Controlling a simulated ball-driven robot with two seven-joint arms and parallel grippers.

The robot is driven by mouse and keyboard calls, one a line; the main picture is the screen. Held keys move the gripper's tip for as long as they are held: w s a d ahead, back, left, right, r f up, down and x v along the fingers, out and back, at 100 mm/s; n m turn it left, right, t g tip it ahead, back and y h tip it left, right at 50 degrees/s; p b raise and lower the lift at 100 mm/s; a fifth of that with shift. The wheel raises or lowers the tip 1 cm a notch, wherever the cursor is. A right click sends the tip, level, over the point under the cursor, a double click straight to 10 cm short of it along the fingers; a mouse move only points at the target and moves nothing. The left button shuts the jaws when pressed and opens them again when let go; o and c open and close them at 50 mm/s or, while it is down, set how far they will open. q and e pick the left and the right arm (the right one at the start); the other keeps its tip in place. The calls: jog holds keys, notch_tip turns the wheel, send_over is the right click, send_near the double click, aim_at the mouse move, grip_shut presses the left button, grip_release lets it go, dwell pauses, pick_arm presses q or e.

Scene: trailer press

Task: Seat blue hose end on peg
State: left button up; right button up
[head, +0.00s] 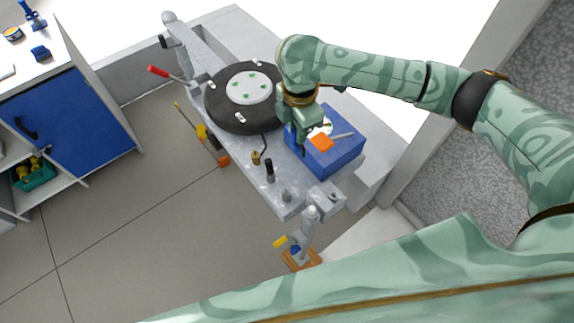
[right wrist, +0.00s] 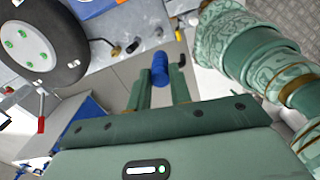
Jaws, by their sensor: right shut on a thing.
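My right gripper (head: 302,146) is over the bench beside the blue box. In the right wrist view its fingers (right wrist: 161,78) are shut on a blue ribbed piece, the blue hose end (right wrist: 160,66). The hose end is hidden in the head view. Upright pegs stand in a row on the grey bench: a brass one (head: 256,158), a black one (head: 269,171) and a grey one (head: 286,195). The hose end is apart from these pegs. Which peg is the target I cannot tell. My left gripper is not in view.
A black wheel (head: 243,98) lies on the bench left of my gripper. The blue box (head: 338,158) has an orange piece (head: 321,142) on top. A red-handled lever (head: 158,71) sticks out at the left.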

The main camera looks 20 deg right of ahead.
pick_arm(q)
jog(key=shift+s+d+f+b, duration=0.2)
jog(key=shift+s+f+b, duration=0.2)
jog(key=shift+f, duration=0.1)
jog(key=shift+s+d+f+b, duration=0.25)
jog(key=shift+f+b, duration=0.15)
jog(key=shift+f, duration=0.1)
pick_arm(e)
notch_tip(320, 180, down, 16)
jog(key=a+n, duration=0.2)
jog(key=n, duration=1.7)
jog(key=shift+w+a+n, duration=0.2)
jog(key=shift+a+n, duration=0.1)
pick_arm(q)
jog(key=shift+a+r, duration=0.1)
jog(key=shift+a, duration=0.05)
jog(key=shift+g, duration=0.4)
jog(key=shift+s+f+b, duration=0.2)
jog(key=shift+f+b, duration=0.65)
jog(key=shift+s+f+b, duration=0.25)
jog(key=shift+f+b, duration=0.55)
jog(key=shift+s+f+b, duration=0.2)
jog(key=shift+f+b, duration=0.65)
pick_arm(e)
jog(key=shift+f, duration=4)
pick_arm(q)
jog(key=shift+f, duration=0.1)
pick_arm(e)
jog(key=shift+f, duration=0.25)
